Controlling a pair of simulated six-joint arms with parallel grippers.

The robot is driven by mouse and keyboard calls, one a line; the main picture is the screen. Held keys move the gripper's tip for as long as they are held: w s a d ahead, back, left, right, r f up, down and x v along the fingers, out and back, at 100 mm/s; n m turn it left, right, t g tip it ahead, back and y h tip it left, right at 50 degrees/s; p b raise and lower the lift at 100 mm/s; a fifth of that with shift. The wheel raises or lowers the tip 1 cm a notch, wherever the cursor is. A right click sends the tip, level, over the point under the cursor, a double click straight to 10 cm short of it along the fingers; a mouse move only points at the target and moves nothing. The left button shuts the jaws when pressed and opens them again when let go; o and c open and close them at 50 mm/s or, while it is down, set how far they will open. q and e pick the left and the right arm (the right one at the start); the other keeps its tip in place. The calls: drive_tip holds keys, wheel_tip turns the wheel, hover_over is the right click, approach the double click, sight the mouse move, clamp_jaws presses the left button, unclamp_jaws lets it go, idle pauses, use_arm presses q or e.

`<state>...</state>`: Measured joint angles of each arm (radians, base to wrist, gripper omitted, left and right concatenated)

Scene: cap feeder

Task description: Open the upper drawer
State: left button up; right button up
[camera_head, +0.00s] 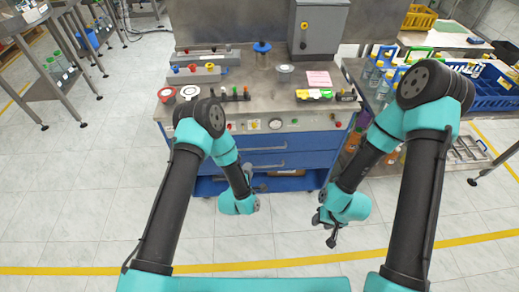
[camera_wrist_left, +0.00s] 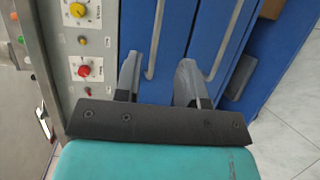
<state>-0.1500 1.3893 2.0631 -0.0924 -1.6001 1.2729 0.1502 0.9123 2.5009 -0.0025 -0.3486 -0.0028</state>
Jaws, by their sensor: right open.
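The blue cabinet has an upper drawer (camera_head: 293,159) with a long grey handle (camera_head: 265,149); its front looks flush with the cabinet. In the left wrist view, turned sideways, the upper drawer's handle (camera_wrist_left: 155,42) runs down between the fingers of my left gripper (camera_wrist_left: 159,72). The fingers are apart, one on each side of the handle's line; I cannot tell whether they touch it. My right gripper (camera_head: 329,230) is open and empty, hanging low to the right of the cabinet front.
A lower drawer handle (camera_wrist_left: 230,38) lies just beyond the left gripper's right finger. The control panel (camera_wrist_left: 84,55) with knobs is above the drawers. A side table (camera_head: 458,112) with bottles and blue crates stands right. The floor in front is clear.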

use_arm(q)
drive_tip(key=x, duration=1.5)
drive_tip(key=shift+w+f, duration=0.15)
drive_tip(key=shift+w, duration=0.15)
clamp_jaws()
